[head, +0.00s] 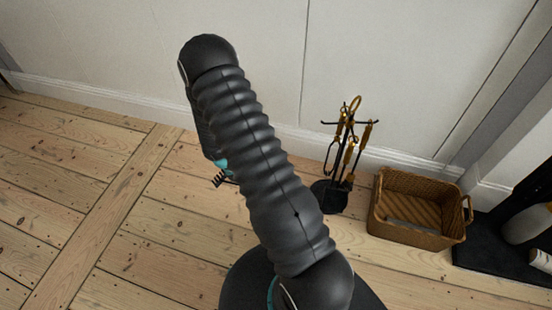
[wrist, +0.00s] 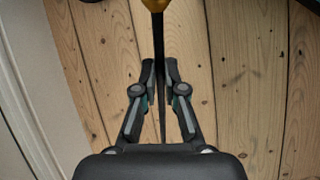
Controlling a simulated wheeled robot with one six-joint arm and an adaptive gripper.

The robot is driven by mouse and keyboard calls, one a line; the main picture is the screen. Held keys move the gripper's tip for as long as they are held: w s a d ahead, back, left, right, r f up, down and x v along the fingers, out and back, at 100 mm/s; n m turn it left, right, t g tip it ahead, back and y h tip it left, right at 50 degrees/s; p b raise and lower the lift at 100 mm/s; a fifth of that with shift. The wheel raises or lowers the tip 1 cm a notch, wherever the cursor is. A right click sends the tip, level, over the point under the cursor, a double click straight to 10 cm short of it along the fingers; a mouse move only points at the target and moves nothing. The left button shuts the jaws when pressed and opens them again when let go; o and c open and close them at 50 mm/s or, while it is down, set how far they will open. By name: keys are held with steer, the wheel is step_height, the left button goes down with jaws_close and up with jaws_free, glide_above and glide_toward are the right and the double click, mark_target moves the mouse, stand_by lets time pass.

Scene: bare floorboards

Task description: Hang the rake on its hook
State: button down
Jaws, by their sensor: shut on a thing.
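The rake's dark thin shaft (wrist: 159,38) runs between my gripper's fingers (wrist: 160,72) in the wrist view, with a gold-coloured part at the top edge. My gripper is shut on the shaft. In the head view my arm hides most of the gripper and rake; the rake's dark tines (head: 220,181) show just left of the arm, above the floorboards. The black tool stand (head: 329,197) stands upright by the wall, right of my arm and apart from the rake. Several brass-handled tools hang around its post. Its individual hooks are too small to tell apart.
A wicker basket (head: 418,239) sits right of the stand. A dark hearth slab (head: 490,258) lies at the far right. The white wall (head: 420,70) and its baseboard run behind. The floorboards (head: 90,190) on the left are clear.

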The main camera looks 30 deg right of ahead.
steer(key=d+r+n+g+h, duration=0.1)
steer(key=d+r+n+h, duration=0.7)
steer(key=d+h, duration=0.25)
steer(key=s+x, duration=0.1)
steer(key=x, duration=0.8)
steer(key=shift+s+b, duration=0.3)
stand_by(0.6)
stand_by(0.6)
